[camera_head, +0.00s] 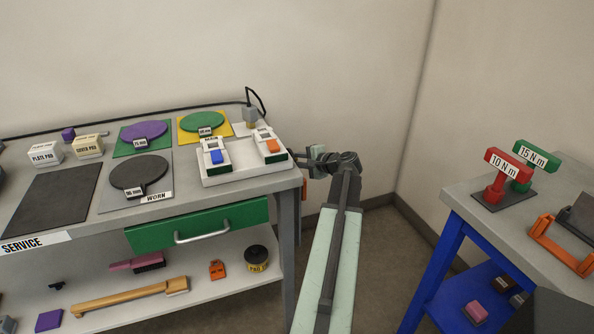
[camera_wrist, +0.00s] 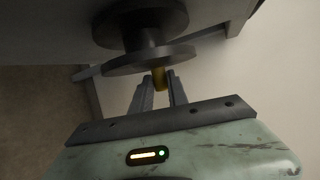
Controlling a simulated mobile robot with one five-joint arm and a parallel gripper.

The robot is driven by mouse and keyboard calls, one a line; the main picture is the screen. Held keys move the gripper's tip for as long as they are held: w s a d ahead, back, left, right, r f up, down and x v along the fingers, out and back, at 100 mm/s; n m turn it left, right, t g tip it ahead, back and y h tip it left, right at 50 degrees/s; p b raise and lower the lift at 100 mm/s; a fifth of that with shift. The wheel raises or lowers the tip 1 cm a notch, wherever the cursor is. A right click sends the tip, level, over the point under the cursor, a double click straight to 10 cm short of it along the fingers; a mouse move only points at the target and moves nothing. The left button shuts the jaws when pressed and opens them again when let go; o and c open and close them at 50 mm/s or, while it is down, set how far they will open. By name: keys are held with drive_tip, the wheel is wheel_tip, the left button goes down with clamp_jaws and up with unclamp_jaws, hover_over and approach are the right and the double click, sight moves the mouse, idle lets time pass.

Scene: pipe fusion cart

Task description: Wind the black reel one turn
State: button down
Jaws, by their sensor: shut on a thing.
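The black reel (camera_wrist: 146,37) shows in the wrist view, with two round flanges on a narrower hub, beside the grey cart. A yellow handle (camera_wrist: 159,77) sticks out from its near flange. My gripper (camera_wrist: 160,90) is shut on this handle, one finger on each side of it. In the head view my gripper (camera_head: 303,158) is at the right end of the service cart, level with its top. I cannot make out the reel in the head view.
The service cart (camera_head: 290,180) carries a white tray (camera_head: 240,172), pads and discs; its green drawer (camera_head: 200,226) is beneath. A blue-framed bench (camera_head: 460,205) with red and green torque tools stands right. Floor shows between them.

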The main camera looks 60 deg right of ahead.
drive_tip(key=shift+n+t+h+b, duration=0.3)
drive_tip(key=shift+t+h+b, duration=0.1)
drive_tip(key=shift+t+b, duration=0.65)
drive_tip(key=shift+r, duration=0.2)
drive_tip(key=c, duration=1.3)
unclamp_jaws()
drive_tip(key=p+v, duration=0.1)
drive_tip(key=v, duration=0.6)
drive_tip(key=shift+s+r, duration=0.15)
drive_tip(key=shift+s, duration=0.2)
drive_tip(key=shift+a, duration=0.1)
